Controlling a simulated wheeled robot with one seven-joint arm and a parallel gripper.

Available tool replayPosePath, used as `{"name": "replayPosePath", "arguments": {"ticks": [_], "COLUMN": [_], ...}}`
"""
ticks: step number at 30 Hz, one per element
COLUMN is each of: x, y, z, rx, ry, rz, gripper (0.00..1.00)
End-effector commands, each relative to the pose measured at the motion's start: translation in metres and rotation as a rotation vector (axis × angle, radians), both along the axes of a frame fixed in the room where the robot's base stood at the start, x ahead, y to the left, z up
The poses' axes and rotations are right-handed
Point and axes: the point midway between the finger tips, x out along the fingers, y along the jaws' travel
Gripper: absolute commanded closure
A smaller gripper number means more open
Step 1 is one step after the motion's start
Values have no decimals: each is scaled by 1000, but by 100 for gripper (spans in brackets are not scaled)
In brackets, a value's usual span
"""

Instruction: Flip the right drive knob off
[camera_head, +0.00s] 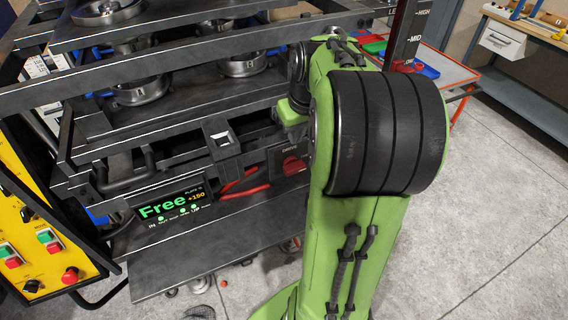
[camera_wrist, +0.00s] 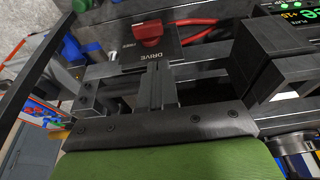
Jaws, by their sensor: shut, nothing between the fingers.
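The drive knob is a red rotary handle (camera_wrist: 150,34) on a dark plate marked DRIVE (camera_wrist: 150,54), upside down at the top of the wrist view. In the head view the red knob (camera_head: 292,165) shows on the machine's front, just left of my arm and partly hidden by it. My gripper (camera_wrist: 160,66) shows in the wrist view with its two fingers together and nothing between them. The fingertips point at the plate close to the DRIVE lettering, beside the knob. I cannot tell whether they touch. In the head view the fingers cannot be made out.
A black block (camera_head: 221,136) juts from the machine left of the knob, also right of my fingers in the wrist view (camera_wrist: 272,60). A display reading Free (camera_head: 170,205) and a yellow button panel (camera_head: 45,240) are further left.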

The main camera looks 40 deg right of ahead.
Motion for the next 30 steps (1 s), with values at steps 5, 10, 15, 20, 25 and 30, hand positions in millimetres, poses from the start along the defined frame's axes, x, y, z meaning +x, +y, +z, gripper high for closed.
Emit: {"name": "replayPosePath", "arguments": {"ticks": [5,10,15,20,25,30], "x": [5,14,25,27,27,27], "y": [0,-2,-5,-6,-7,-7], "z": [-18,-54,-90,-119,-135,-136], "rx": [5,5,5,4,0,0], "ry": [3,5,4,3,1,1], "rz": [2,3,2,2,1,1], "gripper": [100,100,100,100,100,100]}}
